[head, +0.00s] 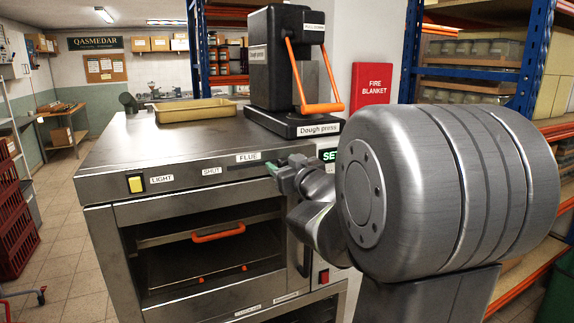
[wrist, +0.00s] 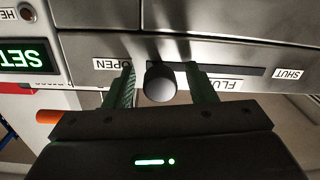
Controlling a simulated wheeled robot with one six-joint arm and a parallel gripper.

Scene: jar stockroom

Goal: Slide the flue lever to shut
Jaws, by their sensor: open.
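The flue lever shows in the wrist view as a dark round knob (wrist: 159,86) in a long dark slot (wrist: 235,70). It is at the slot's end beside the OPEN label (wrist: 112,65); the SHUT label (wrist: 288,74) is beyond the other end. My gripper (wrist: 164,80) is open, with one green-padded finger on each side of the knob; I cannot tell if either touches it. In the head view my gripper (head: 281,172) is at the oven's front panel, right of the SHUT label (head: 212,171), and hides the knob.
The oven (head: 130,165) carries a yellow light switch (head: 136,184) and an orange-handled door (head: 218,233). A dough press (head: 275,75) and a gold tray (head: 195,110) stand on top. A lit SET display (wrist: 20,58) is beside the OPEN end.

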